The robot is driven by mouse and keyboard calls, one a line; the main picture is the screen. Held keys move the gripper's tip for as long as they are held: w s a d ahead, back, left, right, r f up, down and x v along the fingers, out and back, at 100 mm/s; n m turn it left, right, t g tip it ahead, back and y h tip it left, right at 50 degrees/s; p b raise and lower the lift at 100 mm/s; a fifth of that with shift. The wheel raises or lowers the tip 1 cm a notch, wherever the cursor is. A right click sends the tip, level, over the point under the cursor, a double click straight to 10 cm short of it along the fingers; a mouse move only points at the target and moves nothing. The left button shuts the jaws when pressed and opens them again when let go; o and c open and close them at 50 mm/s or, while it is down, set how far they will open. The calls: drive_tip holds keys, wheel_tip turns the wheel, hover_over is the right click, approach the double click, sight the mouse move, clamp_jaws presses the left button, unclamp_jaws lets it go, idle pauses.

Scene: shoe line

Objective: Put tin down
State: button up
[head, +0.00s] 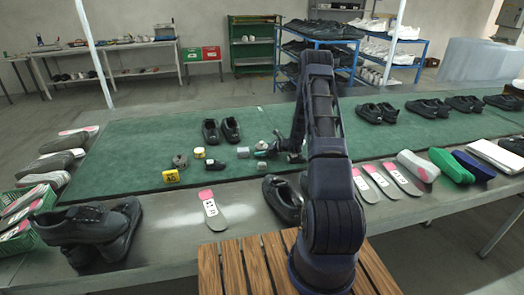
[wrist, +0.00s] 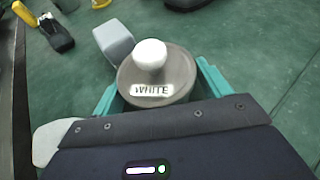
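The tin (wrist: 158,72) is round and grey-brown with a white knob on top and a label reading WHITE. In the wrist view it sits between the teal fingers of my gripper (wrist: 160,88), which touch it on both sides. In the head view my gripper (head: 264,149) is low over the green mat (head: 130,150), and the tin is small and mostly hidden there. A grey block (wrist: 113,40) is right beside the tin; it also shows in the head view (head: 261,166). I cannot tell whether the tin touches the mat.
A black shoe pair (head: 221,131) stands behind. A single black shoe (head: 283,199) is in front. The mat's left part is clear.

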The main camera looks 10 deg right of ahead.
idle(0.3)
